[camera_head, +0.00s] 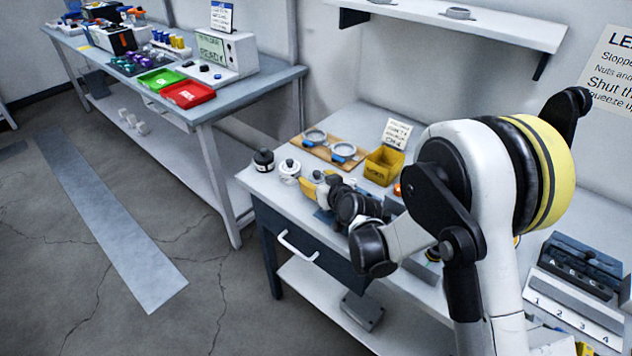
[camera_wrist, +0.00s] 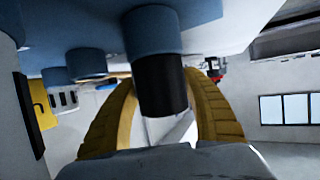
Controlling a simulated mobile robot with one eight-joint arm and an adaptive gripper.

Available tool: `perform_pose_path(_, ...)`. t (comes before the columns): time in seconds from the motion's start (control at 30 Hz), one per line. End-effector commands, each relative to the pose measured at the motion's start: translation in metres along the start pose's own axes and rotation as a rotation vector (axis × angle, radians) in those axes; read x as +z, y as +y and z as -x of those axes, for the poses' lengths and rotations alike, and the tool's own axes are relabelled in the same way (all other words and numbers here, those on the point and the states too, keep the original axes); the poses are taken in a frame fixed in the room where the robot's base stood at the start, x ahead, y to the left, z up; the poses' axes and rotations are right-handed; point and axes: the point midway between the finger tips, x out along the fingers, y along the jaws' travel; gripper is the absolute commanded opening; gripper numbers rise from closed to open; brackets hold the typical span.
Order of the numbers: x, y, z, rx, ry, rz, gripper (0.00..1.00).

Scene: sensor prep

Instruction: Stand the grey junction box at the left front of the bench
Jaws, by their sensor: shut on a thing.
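My gripper (camera_head: 318,188) is over the left front part of the bench (camera_head: 262,184), with its yellow fingers at the end of the dark wrist. In the wrist view my gripper (camera_wrist: 163,88) has its fingers on both sides of a black cylinder (camera_wrist: 162,85). The cylinder joins a blue round collar on a blue-grey body (camera_wrist: 60,28), which I take as the grey junction box. In the head view a small blue-grey part of it (camera_head: 323,216) shows below the fingers. My wrist hides most of it, so I cannot tell whether it touches the bench.
A black-topped jar (camera_head: 263,160) and a white jar (camera_head: 289,171) stand left of my gripper. Behind are a wooden board (camera_head: 315,149) with two round parts and a yellow bin (camera_head: 383,168). A grey box (camera_head: 362,310) lies on the lower shelf. Floor left of the bench is clear.

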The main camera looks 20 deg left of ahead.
Motion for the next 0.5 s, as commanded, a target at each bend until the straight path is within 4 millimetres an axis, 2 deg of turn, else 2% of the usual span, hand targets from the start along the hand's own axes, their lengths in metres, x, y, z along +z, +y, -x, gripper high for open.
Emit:
perform_pose_path(0.17,0.0012,0.0002,-0.0006,0.0,0.0,0.0,0.2)
perform_pose_path(0.2,0.0019,0.0002,-0.0008,0.0,0.0,0.0,0.56)
perform_pose_path(0.27,0.0016,0.0002,-0.0006,0.0,0.0,0.0,0.74)
perform_pose_path(0.5,0.0016,0.0002,-0.0007,0.0,0.0,0.0,0.76)
